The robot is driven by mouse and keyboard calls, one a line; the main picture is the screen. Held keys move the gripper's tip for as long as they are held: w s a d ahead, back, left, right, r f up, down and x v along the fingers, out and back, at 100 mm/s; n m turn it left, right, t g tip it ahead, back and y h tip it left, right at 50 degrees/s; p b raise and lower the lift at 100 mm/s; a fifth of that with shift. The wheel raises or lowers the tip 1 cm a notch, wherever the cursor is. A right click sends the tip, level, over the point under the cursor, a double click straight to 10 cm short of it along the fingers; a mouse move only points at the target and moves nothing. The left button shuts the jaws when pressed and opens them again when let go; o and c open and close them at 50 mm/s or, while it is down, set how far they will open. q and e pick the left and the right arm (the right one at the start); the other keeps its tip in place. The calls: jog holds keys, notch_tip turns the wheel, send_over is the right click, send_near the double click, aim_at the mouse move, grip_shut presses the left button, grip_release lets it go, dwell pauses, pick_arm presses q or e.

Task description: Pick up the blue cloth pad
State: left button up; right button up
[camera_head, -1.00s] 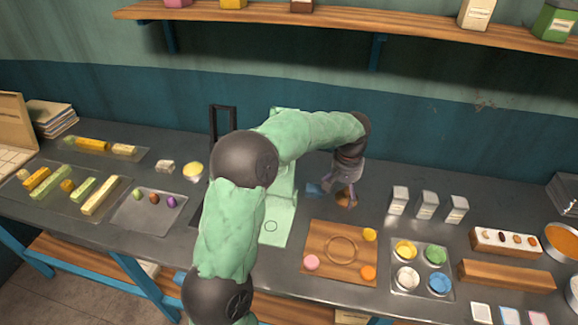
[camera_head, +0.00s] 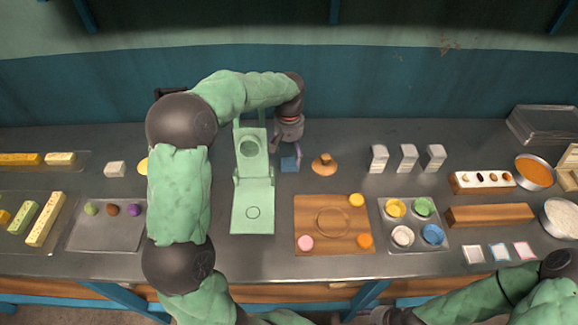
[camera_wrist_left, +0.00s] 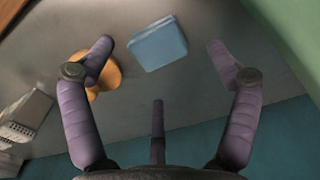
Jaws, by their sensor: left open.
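The blue cloth pad (camera_head: 290,164) is a small flat blue square on the dark worktop, between the green press and a round wooden knob-handled piece. In the left wrist view the pad (camera_wrist_left: 158,44) lies beyond and between the spread fingers. My left gripper (camera_head: 287,147) points down just behind and above the pad, partly covering its far edge. The left wrist view shows this gripper (camera_wrist_left: 160,52) open and empty, with clear space around the pad. My right arm enters at the bottom right; its gripper end is dark and cut off by the lower edge.
The wooden piece (camera_head: 324,166) is close on the pad's right; the green press (camera_head: 253,205) is close on its left. A wooden board (camera_head: 333,240) lies in front. Several grey-white cartons (camera_head: 407,158) stand farther right. Bare worktop separates pad and board.

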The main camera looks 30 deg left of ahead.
aim_at(290, 161)
pick_arm(q)
jog(key=shift+w+f+b, duration=0.1)
jog(key=shift+f+b, duration=1.2)
jog(key=shift+f, duration=1.5)
jog(key=c, duration=1.4)
